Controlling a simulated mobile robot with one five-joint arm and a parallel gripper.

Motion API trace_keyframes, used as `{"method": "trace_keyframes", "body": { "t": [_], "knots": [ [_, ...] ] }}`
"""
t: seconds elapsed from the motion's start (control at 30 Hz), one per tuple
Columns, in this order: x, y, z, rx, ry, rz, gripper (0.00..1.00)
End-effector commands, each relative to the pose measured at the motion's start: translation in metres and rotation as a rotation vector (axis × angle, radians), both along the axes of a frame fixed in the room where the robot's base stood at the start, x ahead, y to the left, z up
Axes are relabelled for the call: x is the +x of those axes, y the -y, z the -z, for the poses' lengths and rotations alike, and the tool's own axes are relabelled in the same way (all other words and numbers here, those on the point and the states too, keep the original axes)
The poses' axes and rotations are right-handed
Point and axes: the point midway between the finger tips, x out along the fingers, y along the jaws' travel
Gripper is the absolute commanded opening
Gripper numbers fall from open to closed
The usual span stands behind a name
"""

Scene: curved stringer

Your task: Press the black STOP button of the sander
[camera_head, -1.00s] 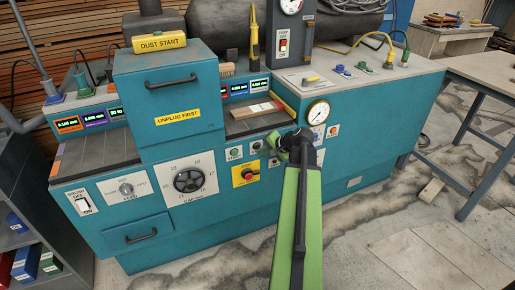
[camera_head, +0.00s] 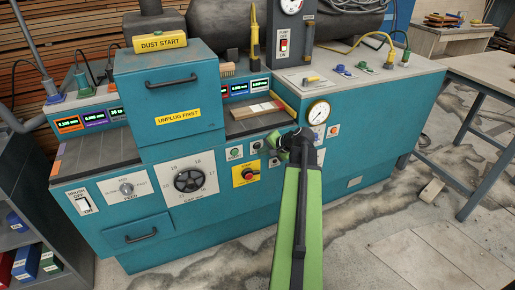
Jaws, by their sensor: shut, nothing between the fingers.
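The sander (camera_head: 140,262) is the large teal machine in the middle of the head view. On its front panel a dark round button (camera_head: 257,145) sits on a small pale plate, right of a green button (camera_head: 235,153). It looks like the black STOP button, but its lettering is too small to read. My gripper (camera_head: 274,141) is shut and empty, at the end of my green arm. In the picture it is just right of the dark button, close to the panel. I cannot tell whether it touches. The gripper and wrist hide part of the panel there.
A red knob on a yellow plate (camera_head: 246,175) is below the dark button. A round gauge (camera_head: 318,112) is to the upper right. A black handwheel (camera_head: 189,180) is to the left. A wooden board (camera_head: 255,110) lies on the bed above. The floor at right has a small block (camera_head: 432,190).

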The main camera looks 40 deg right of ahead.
Motion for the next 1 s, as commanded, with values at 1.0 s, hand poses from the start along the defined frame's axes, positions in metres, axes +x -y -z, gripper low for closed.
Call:
{"method": "trace_keyframes", "body": {
  "t": [1.0],
  "knots": [
    [0.0060, 0.0044, -0.0001, 0.000, 0.000, 0.001, 0.00]
  ]
}}
